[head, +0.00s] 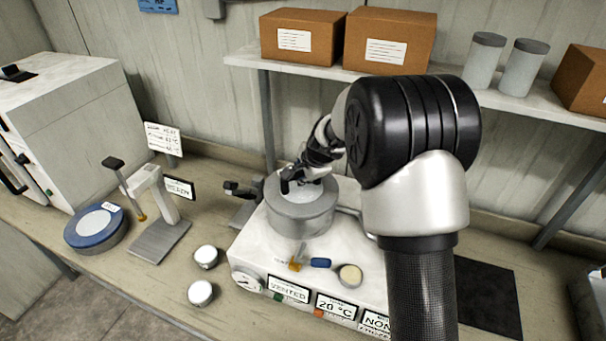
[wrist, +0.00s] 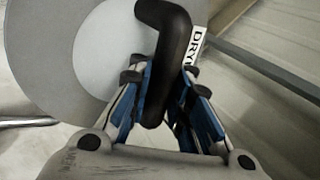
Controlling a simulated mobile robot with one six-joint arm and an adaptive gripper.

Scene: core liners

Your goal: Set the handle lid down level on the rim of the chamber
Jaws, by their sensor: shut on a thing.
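The handle lid (wrist: 40,55) is a grey disc with a paler round middle and a bent black handle (wrist: 168,60). My gripper (wrist: 158,95) is shut on this handle, with its blue-padded fingers on either side. In the head view my gripper (head: 302,177) is over the chamber (head: 300,222), a grey cylinder on a white unit. The lid (head: 274,196) appears over the chamber's top and looks roughly level there. I cannot tell whether it touches the rim all round. My gripper and wrist hide part of its top and far edge.
The white unit (head: 255,240) carries a gauge, a blue-handled valve (head: 320,263) and labels. Left stand a small press (head: 155,215), a blue round dish (head: 95,230) and two white-topped pots (head: 201,293). A shelf (head: 500,100) with boxes overhangs the back.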

